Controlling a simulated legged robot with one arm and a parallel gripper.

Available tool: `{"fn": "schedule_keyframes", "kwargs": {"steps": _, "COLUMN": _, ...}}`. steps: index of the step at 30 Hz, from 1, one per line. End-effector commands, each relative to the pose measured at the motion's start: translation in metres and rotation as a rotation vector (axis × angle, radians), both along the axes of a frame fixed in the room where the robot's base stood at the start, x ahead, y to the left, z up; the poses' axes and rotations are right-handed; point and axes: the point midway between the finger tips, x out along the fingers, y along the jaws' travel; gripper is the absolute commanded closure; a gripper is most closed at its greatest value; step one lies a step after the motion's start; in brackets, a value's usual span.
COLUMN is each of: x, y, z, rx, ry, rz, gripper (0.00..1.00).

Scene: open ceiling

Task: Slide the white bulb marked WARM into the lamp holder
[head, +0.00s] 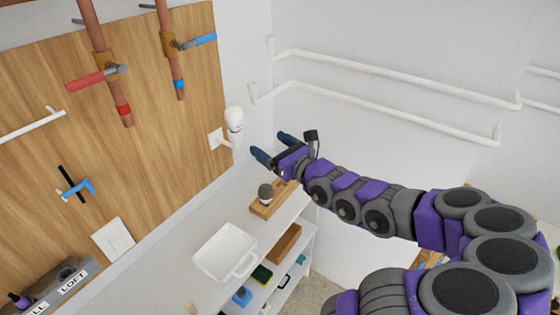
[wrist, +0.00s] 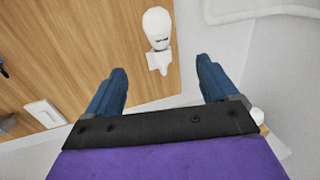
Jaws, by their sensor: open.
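A white bulb (head: 234,118) stands upright at the wall-mounted white lamp holder (head: 217,138). It also shows in the wrist view (wrist: 157,27), with dark marks too small to read. The holder (wrist: 159,61) is just below it there. I cannot tell how far the bulb sits in the holder. My gripper (head: 268,145) is open and empty, to the right of and slightly below the bulb in the head view. In the wrist view the bulb is ahead, roughly between the fingers (wrist: 161,70) and apart from them.
A grey-looking round item (head: 265,191) stands on a wooden block (head: 267,209) on the white counter. A white basin (head: 226,252) is nearby. Pipes with a red valve handle (head: 88,80) and a blue one (head: 203,40) hang on the wooden panel. White rails (head: 390,105) line the right wall.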

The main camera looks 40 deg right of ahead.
Motion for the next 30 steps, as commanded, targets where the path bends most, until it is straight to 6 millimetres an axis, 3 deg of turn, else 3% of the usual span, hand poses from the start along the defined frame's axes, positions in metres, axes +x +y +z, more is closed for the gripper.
{"fn": "schedule_keyframes", "kwargs": {"steps": 10, "x": -0.025, "y": -0.004, "z": -0.003, "rx": -0.001, "ry": 0.001, "rz": 0.0, "gripper": 0.13}}
{"fn": "schedule_keyframes", "kwargs": {"steps": 30, "x": -0.028, "y": -0.004, "z": -0.001, "rx": 0.002, "ry": 0.001, "rz": 0.001, "gripper": 0.13}}
